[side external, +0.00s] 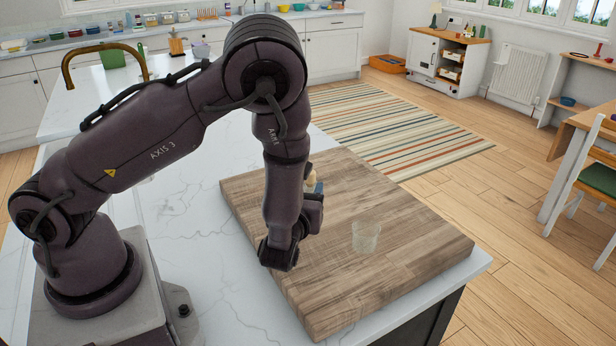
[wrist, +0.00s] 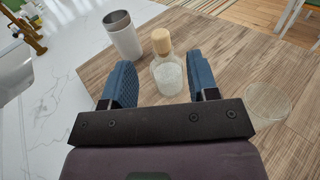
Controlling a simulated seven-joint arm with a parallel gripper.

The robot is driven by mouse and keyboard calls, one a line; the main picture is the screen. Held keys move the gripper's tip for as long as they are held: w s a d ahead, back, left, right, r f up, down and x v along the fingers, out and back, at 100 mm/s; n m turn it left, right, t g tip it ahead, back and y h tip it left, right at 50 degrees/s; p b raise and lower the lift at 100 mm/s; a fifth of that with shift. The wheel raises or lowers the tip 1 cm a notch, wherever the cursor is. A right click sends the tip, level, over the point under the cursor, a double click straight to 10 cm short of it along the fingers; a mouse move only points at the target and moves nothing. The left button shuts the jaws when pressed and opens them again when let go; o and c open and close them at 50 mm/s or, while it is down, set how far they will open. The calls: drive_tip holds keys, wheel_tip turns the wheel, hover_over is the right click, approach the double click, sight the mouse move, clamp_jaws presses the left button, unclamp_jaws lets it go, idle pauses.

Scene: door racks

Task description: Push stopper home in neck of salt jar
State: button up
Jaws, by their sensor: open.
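The salt jar (wrist: 168,78) is a clear glass jar with white contents, upright on the wooden board. Its pale wooden stopper (wrist: 161,41) sits at the top of the neck; I cannot tell how deep it sits. My gripper (wrist: 161,82) is open, its two blue fingers spread left and right of the jar with gaps on both sides. In the side external view the stopper (side external: 312,178) shows just past my wrist, while the jar body is mostly hidden behind my arm.
A wooden board (side external: 420,240) lies on the white marble counter (side external: 180,230). A clear empty glass (side external: 366,237) stands to the right on the board. In the wrist view, a white cup with a dark interior (wrist: 122,36) stands left of the jar.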

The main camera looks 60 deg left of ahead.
drive_tip(key=shift+v, duration=1.75)
drive_tip(key=s+r+n+g+h, duration=0.45)
drive_tip(key=s+n+g, duration=0.75)
drive_tip(key=n+g, duration=0.3)
drive_tip(key=s+d+r+n+t+h, duration=0.1)
drive_tip(key=r+n+t+h, duration=0.3)
drive_tip(key=r, duration=0.4)
drive_tip(key=s+d+r+n+t+h, duration=0.1)
drive_tip(key=d+r+n+t+h, duration=0.1)
drive_tip(key=r+n+t+h, duration=0.2)
wheel_tip(320, 180, up, 5)
drive_tip(key=n+t, duration=0.1)
drive_tip(key=n, duration=0.2)
drive_tip(key=shift+s+d+f+h, duration=0.25)
drive_tip(key=shift+s+d+h, duration=0.05)
drive_tip(key=shift+h, duration=0.05)
